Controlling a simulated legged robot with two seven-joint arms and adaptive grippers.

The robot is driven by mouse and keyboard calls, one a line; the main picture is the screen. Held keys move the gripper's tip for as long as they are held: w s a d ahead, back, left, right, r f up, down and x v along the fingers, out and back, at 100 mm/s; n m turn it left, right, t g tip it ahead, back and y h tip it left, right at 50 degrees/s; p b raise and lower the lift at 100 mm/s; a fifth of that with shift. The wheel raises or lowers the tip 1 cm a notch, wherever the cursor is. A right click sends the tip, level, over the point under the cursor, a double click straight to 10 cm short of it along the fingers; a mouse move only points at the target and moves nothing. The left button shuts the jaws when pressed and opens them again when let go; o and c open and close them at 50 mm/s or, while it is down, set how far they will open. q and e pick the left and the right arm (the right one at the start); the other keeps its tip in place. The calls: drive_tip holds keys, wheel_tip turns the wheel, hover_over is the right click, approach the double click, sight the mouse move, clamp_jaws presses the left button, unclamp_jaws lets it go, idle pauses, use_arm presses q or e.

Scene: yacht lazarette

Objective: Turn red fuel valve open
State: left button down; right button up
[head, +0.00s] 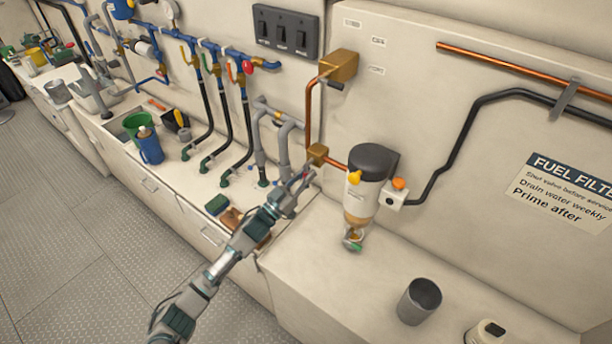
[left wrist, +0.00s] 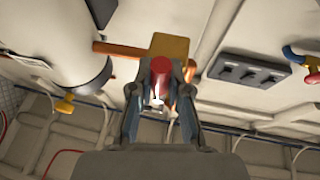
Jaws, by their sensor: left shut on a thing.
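The red fuel valve handle (left wrist: 160,68) shows in the left wrist view against a brass valve body (left wrist: 169,46). In the head view the brass body (head: 317,153) sits on the copper pipe left of the fuel filter, and the handle is mostly hidden by my gripper. My left gripper (head: 303,178) reaches up to it from below left. Its two fingers (left wrist: 160,98) are on either side of the red handle and shut on it. I cannot tell how far the valve is turned. My right gripper is in neither view.
The fuel filter (head: 362,192), with a black top and yellow and orange knobs, is just right of the valve. Grey pipes (head: 284,140) stand close on the left.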

use_arm(q)
drive_tip(key=shift+s+d, duration=0.1)
drive_tip(key=shift+d, duration=0.15)
drive_tip(key=shift+a, duration=0.25)
drive_tip(key=shift+d+n+t+p, duration=0.25)
drive_tip(key=shift+n+t+p, duration=0.15)
drive_tip(key=shift+n, duration=0.5)
drive_tip(key=n+y, duration=0.1)
drive_tip(key=n, duration=0.1)
drive_tip(key=n+t+y+p, duration=0.1)
drive_tip(key=n, duration=0.1)
drive_tip(key=d+n+t+y+p, duration=0.1)
drive_tip(key=n, duration=0.1)
drive_tip(key=shift+s+r, duration=0.15)
drive_tip(key=shift+s, duration=0.2)
drive_tip(key=shift+s+d+n+t+y+p, duration=0.15)
drive_tip(key=shift+n+t+y+p, duration=0.4)
drive_tip(key=shift+n, duration=0.75)
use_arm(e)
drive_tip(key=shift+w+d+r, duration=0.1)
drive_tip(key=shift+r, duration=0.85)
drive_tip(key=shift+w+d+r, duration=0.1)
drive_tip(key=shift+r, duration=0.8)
use_arm(q)
drive_tip(key=shift+y, duration=0.25)
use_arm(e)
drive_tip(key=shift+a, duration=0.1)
